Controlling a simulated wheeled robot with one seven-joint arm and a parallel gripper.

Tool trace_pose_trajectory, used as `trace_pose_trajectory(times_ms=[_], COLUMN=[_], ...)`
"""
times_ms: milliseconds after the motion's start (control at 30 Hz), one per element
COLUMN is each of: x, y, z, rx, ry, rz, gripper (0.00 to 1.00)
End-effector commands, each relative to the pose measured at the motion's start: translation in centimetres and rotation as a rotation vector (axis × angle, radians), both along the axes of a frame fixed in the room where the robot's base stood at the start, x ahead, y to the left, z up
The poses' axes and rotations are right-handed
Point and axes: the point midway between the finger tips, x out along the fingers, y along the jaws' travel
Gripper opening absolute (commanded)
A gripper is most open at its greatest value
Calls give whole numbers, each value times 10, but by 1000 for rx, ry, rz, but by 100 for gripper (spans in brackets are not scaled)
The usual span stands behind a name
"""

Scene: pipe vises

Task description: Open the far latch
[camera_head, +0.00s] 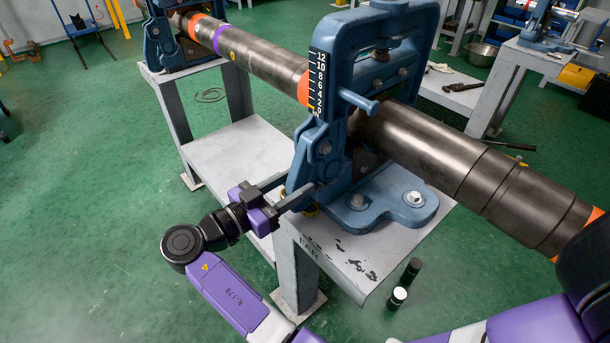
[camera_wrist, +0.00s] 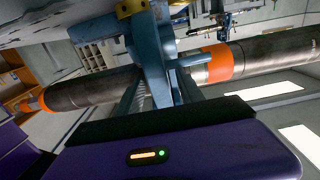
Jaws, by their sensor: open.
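The blue pipe vise (camera_head: 385,45) stands on the grey stand marked FAR and is closed around a long dark pipe (camera_head: 425,140). Its blue latch (camera_head: 318,150) is on the left side of the frame, beside the numbered scale, and looks upright. My gripper (camera_head: 298,189) reaches in from the left, low beside the latch. In the wrist view, my gripper (camera_wrist: 160,93) is open, with one finger on each side of the blue latch part (camera_wrist: 155,58). I cannot tell whether the fingers touch it. The fingertips are partly hidden by the latch in the head view.
A second blue vise (camera_head: 155,40) holds the pipe at the upper left on another stand. Two dark cylinders (camera_head: 398,297) stand on the floor beside the FAR stand (camera_head: 355,255). A workbench (camera_head: 465,95) is behind.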

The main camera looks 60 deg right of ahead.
Motion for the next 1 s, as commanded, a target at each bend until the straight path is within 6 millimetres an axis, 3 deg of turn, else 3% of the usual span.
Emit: trace_pose_trajectory(times_ms=[200, 533, 567, 700, 800, 1000], x=[-7, -8, -8, -8, -8, -8], y=[-23, -27, -27, -27, -27, -27], z=[0, 0, 0, 0, 0, 0], rx=[-1, -1, -1, 0, -1, -1], ry=[1, 1, 1, 1, 1, 1], rz=[-1, 1, 1, 1, 1, 1], gripper=[45, 45, 43, 15, 0, 0])
